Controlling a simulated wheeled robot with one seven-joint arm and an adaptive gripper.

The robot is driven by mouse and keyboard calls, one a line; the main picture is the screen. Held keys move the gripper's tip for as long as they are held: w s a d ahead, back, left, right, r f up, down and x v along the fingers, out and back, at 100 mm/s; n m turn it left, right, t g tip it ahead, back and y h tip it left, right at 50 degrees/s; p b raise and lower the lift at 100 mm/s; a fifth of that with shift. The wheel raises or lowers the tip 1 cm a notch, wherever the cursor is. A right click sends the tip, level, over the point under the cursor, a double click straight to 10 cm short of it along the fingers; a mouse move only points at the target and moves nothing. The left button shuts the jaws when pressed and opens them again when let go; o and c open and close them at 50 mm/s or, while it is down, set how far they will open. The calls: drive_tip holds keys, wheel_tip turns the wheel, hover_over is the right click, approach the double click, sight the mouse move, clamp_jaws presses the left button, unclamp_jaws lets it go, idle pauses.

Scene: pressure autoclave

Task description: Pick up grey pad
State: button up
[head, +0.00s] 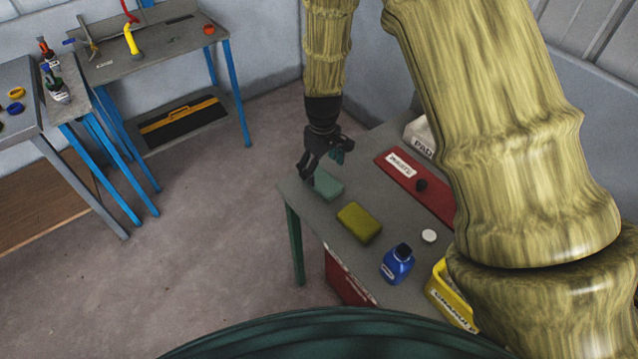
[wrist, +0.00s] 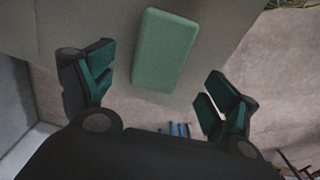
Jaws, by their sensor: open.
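The grey pad (head: 328,184) looks grey-green and lies flat at the left corner of the grey table, partly hidden by my gripper in the head view. In the wrist view the pad (wrist: 165,50) is a rounded rectangle at the upper middle, between and beyond the fingers. My gripper (head: 321,164) points down over the pad's far side. It is open and empty, with its two fingers (wrist: 157,80) wide apart in the wrist view. I cannot tell the exact height above the pad.
An olive pad (head: 359,223) lies beside the grey pad.

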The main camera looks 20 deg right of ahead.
sight(323, 181)
drive_tip(key=shift+s, duration=0.35)
drive_tip(key=shift+s+d+f+p, duration=0.2)
drive_tip(key=shift+f+p, duration=0.1)
drive_tip(key=shift+p, duration=0.1)
drive_tip(key=f, duration=0.1)
drive_tip(key=f+p, duration=0.1)
drive_tip(key=f, duration=0.1)
drive_tip(key=shift+w, duration=0.35)
drive_tip(key=shift+s+a+f, duration=0.1)
drive_tip(key=shift+s+f, duration=0.1)
drive_tip(key=shift+f, duration=0.35)
drive_tip(key=shift+w, duration=0.1)
drive_tip(key=shift+c, duration=0.5)
drive_tip(key=c, duration=0.8)
